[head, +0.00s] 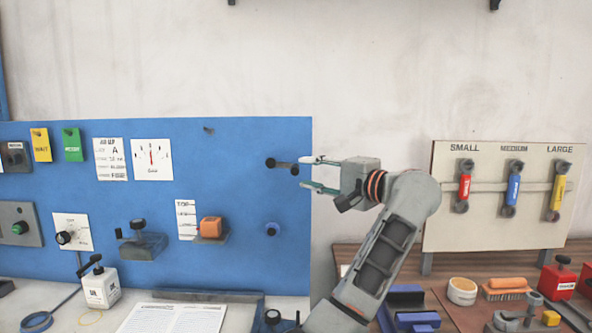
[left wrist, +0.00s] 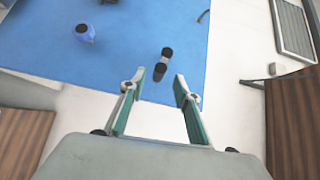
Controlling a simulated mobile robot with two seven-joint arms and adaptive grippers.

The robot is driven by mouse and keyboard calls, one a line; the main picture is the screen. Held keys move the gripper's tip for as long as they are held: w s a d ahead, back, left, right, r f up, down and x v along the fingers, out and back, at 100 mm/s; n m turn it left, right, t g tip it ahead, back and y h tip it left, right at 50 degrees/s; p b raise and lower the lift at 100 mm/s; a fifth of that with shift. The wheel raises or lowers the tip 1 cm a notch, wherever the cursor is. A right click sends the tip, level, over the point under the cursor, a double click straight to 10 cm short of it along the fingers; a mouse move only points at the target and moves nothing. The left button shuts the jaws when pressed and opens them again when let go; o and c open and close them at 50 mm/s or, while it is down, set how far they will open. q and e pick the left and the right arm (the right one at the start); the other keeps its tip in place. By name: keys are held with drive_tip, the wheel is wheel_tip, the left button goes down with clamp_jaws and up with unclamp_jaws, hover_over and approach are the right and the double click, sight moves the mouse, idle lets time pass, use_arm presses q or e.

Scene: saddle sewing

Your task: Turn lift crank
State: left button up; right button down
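The small dark crank (head: 282,165) sticks out from the upper right part of the blue panel (head: 240,140), with a round knob at each end of a short bar. It also shows in the left wrist view (left wrist: 164,62), just beyond my fingertips and in line with the gap between them. My left gripper (head: 303,172) is open and empty, with its green-sided fingers pointing at the crank from the right. Its fingers also show in the left wrist view (left wrist: 156,82). Whether a fingertip touches the crank I cannot tell. My right gripper is not in view.
A blue knob (head: 271,229) sits below the crank. An orange block (head: 210,227) and a dark lever fixture (head: 140,240) are farther left. A board with red, blue and yellow handles (head: 513,190) stands right.

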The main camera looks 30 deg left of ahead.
sight(294, 170)
use_arm(q)
drive_tip(key=p+x, duration=0.1)
drive_tip(key=x, duration=0.5)
drive_tip(key=shift+c, duration=0.4)
clamp_jaws()
